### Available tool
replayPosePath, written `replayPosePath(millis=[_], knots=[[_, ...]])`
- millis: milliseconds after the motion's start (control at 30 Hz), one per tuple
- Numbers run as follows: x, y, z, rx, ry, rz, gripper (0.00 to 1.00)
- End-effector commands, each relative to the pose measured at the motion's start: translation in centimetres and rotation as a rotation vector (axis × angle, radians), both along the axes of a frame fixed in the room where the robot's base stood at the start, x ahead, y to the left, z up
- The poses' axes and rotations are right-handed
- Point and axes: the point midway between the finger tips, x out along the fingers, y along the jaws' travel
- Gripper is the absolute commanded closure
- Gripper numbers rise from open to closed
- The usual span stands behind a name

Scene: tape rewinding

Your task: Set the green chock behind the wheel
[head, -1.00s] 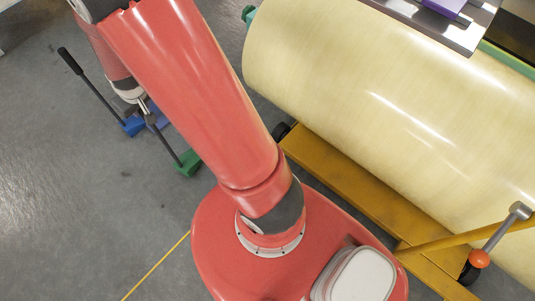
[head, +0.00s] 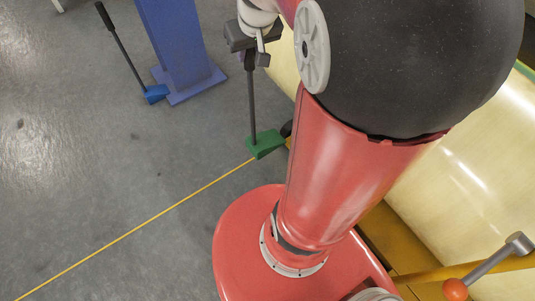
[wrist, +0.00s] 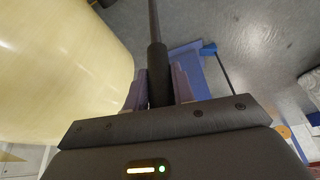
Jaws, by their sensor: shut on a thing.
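The green chock (head: 265,144) is a small wedge at the foot of a thin dark upright handle (head: 251,105). My gripper (head: 252,50) is shut on the upper part of that handle, whose dark grip (wrist: 157,70) shows between the purple fingers in the wrist view. The dark wheel (head: 286,130) of the yellow cart shows just right of the chock, mostly hidden by my arm. The chock is close beside the wheel; I cannot tell whether they touch or whether the chock rests on the floor.
A blue chock (head: 156,93) with a leaning handle stands by a blue column (head: 178,45) at upper left. A large cream roll (head: 480,150) lies over the yellow cart (head: 390,235) at right. A yellow floor line (head: 130,232) crosses clear grey floor at left.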

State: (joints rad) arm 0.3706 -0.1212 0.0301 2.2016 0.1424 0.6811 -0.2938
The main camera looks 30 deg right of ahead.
Motion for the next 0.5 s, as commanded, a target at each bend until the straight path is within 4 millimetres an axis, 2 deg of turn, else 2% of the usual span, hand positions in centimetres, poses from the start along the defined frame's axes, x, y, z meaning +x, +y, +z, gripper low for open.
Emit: replayPosePath(millis=[100, 200, 367, 500], knots=[[-1.8, -0.9, 1.0, -0.009, -0.009, -0.018, 1.00], [-2.8, -1.1, 1.5, -0.012, -0.006, -0.022, 1.00], [-3.3, -1.2, 1.8, -0.013, -0.003, -0.025, 1.00], [-3.4, -1.2, 0.8, -0.012, 0.001, -0.024, 1.00]])
